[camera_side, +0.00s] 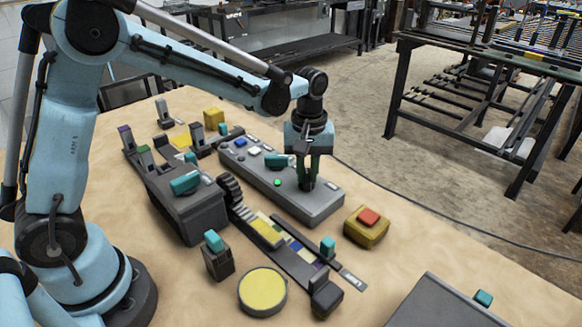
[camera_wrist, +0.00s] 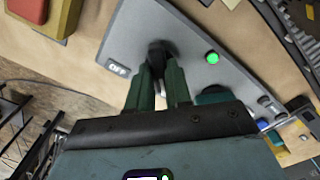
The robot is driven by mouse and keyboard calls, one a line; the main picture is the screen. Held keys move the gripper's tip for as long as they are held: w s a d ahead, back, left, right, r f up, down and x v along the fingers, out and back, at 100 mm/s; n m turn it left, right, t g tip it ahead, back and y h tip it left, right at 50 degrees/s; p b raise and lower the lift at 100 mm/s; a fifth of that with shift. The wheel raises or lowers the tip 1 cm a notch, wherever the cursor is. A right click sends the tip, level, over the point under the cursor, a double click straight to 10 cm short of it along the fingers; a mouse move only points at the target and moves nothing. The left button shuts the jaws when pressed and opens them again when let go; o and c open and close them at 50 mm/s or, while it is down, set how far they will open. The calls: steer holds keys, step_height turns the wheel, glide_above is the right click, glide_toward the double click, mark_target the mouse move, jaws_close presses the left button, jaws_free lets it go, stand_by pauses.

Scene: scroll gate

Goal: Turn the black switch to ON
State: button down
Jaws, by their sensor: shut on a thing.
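The long grey panel (camera_side: 290,197) lies on the table and also fills the middle of the wrist view (camera_wrist: 140,28). Near its end is the black switch (camera_wrist: 160,50), mostly hidden by my fingers in the side view. A small label (camera_wrist: 116,68) beside the switch seems to read OFF. A green light (camera_wrist: 212,57) glows on the panel; it also shows in the side view (camera_side: 277,183). My gripper (camera_side: 307,172) points down over the panel, its dark green fingers shut on the black switch.
A red button on a yellow box (camera_side: 367,222) stands right of the panel. A curved rack and coloured slider strip (camera_side: 265,230) lie in front. A grey box with a teal handle (camera_side: 188,205) is at left. A dark grey slab (camera_side: 440,305) lies at the front right.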

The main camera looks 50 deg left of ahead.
stand_by(0.4)
steer(key=c, duration=1)
jaws_free()
steer(key=shift+c, duration=0.2)
step_height(320, 180, up, 12)
steer(key=shift+r, duration=0.1)
steer(key=s+a+f+m+t, duration=0.2)
steer(key=s+m+t, duration=0.1)
steer(key=s, duration=0.4)
steer(key=s+a+f+m+t, duration=0.2)
steer(key=s+m+t, duration=0.2)
steer(key=s+m, duration=0.2)
steer(key=shift+s+a+f, duration=0.15)
steer(key=shift+s+f, duration=0.05)
steer(key=shift+s, duration=0.45)
